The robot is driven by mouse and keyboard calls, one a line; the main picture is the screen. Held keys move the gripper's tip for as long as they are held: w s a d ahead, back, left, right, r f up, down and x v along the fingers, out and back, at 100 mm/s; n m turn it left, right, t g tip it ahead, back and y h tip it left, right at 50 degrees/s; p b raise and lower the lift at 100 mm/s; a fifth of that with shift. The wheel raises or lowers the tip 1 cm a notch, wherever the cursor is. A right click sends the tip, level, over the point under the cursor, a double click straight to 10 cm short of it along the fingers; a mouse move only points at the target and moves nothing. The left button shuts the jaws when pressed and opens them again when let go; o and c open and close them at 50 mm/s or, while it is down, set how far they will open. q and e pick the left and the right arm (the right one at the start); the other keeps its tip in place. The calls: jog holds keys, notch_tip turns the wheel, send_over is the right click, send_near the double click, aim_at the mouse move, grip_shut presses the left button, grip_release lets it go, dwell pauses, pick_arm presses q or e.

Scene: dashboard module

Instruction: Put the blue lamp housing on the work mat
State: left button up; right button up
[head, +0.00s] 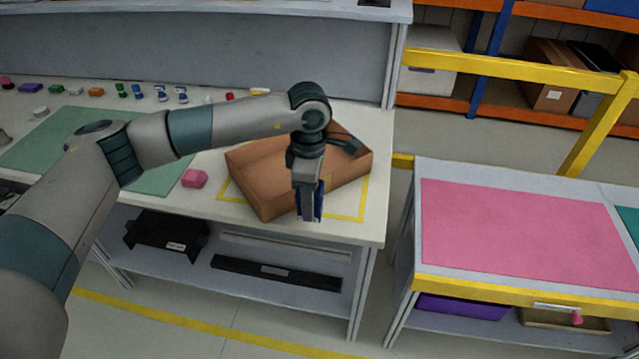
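My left gripper (309,212) points down in front of the open brown box (262,196) on the table. Dark blue shows on both sides of its grey fingers. I cannot tell whether this is the blue lamp housing held there or part of the gripper, nor whether the fingers are open or shut. A green mat (60,140) lies on the left of the table, partly behind my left arm. A pink mat (520,235) covers the separate bench at right. My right gripper is not in view.
A pink block (194,178) lies between the green mat and the box. Several small coloured parts (138,91) line the table's back. A yellow rail (520,70) stands behind the right bench. The pink mat is clear.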

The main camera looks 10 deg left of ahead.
pick_arm(q)
jog(key=s+a+f+m, duration=0.4)
jog(key=s+f+m, duration=0.1)
jog(key=s+m, duration=0.4)
jog(key=s+a+f+m, duration=0.5)
jog(key=s+m, duration=0.4)
jog(key=s, duration=0.1)
jog(key=shift+f, duration=0.3)
